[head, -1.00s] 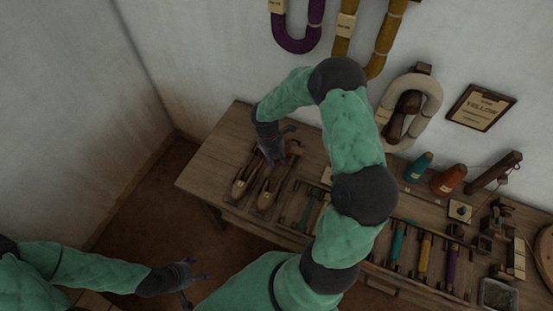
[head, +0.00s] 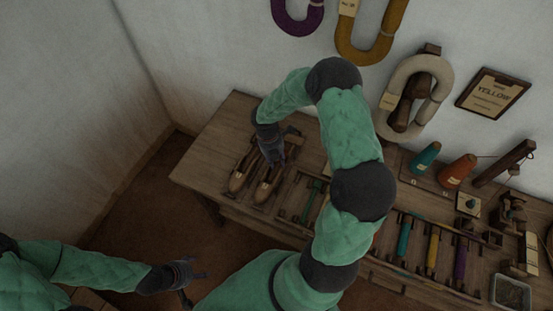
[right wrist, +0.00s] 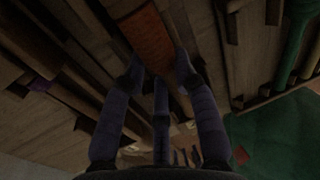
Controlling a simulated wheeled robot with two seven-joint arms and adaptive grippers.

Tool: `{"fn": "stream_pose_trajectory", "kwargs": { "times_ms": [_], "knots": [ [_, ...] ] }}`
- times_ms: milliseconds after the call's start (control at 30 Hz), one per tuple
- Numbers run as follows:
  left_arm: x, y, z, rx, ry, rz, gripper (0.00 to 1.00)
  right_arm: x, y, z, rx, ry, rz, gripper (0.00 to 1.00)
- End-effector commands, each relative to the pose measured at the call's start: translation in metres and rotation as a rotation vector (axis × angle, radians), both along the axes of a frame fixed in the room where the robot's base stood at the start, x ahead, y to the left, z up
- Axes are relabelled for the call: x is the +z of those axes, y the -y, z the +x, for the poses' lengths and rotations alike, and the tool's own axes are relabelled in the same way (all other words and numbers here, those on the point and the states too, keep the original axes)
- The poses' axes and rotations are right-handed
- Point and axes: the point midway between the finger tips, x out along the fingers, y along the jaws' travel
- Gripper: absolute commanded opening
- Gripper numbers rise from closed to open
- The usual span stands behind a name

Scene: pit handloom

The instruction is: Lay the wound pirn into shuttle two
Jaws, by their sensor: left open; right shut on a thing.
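Two wooden boat-shaped shuttles lie side by side at the left end of the bench, the left one (head: 239,180) and the right one (head: 264,188); I cannot read their labels. My right gripper (head: 273,158) is over the far part of the right shuttle and hides it. It is shut on the wound pirn (right wrist: 146,36), whose orange-brown winding shows between and beyond the fingers in the right wrist view. I cannot tell whether the pirn touches the shuttle. My left gripper (head: 190,280) is open and empty, low at the left, away from the bench.
The wooden bench (head: 215,150) runs along the wall. A rack right of the shuttles holds a green pirn (head: 311,197); teal (head: 404,240), yellow (head: 433,250) and purple (head: 461,262) ones lie further right. Cones and yarn hanks are at the back. My right arm crosses the bench.

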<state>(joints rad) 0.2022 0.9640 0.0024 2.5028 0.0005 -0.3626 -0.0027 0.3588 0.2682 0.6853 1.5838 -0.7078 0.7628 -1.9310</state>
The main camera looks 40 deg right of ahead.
Motion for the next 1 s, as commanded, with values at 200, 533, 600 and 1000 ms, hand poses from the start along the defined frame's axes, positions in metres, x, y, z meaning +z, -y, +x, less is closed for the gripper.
{"fn": "stream_pose_trajectory", "kwargs": {
  "times_ms": [200, 533, 600, 1000],
  "knots": [
    [0.000, 0.000, 0.000, 0.000, 0.000, 0.000, 0.70, 0.001, 0.000, 0.001, -0.002, 0.004, 0.000, 0.00],
    [0.000, 0.000, 0.000, 0.000, 0.000, 0.000, 0.70, 0.001, 0.000, 0.001, -0.001, 0.004, -0.001, 0.57],
    [0.000, 0.000, 0.000, 0.000, 0.000, 0.000, 0.70, 0.001, 0.000, 0.001, -0.002, 0.004, 0.000, 0.57],
    [0.012, 0.000, 0.000, 0.000, 0.000, 0.000, 0.70, 0.013, 0.000, 0.001, -0.001, 0.004, 0.000, 0.57]
  ]
}}
